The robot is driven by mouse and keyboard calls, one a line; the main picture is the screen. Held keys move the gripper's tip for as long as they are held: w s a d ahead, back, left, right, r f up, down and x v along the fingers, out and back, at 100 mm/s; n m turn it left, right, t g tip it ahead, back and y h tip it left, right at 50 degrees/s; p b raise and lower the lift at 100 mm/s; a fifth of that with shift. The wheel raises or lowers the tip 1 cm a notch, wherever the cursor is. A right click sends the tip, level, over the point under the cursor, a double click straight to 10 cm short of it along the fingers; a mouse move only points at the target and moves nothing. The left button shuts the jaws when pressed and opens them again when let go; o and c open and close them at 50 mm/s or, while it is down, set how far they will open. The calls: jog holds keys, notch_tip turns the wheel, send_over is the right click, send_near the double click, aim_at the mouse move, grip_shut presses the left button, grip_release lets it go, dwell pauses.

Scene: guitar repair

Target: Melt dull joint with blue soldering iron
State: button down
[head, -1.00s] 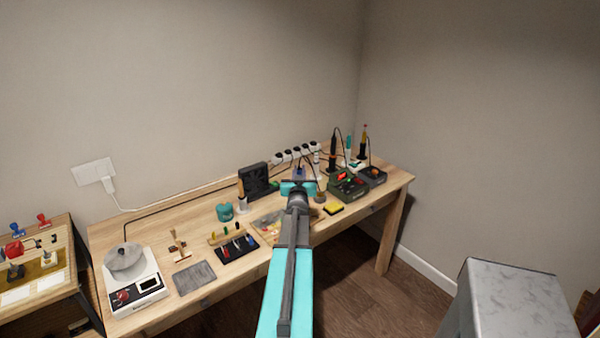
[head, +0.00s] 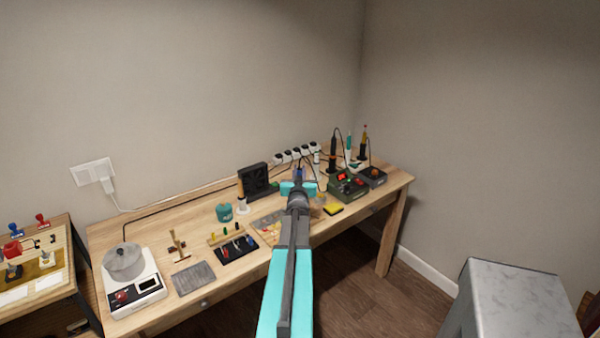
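My gripper (head: 298,188) is over the back right part of the wooden workbench, seen from behind along my arm. Upright irons or pens stand at the bench's right end: a black one (head: 333,150), a teal one (head: 349,143) and a red-and-yellow one (head: 363,139). A board or tray with small parts (head: 266,228) lies left of my wrist, partly hidden. The dull joint cannot be made out.
Dark control boxes (head: 347,186) and a yellow sponge (head: 333,209) sit right of my wrist. A black fan unit (head: 253,181) and a power strip (head: 295,154) are behind. A pot (head: 124,262) on a white heater and a grey plate (head: 194,278) are at left.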

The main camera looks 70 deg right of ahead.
jog(key=shift+f+b, duration=0.7)
jog(key=shift+b, duration=0.4)
dwell(1.4)
jog(key=shift+b, duration=1.3)
dwell(4.2)
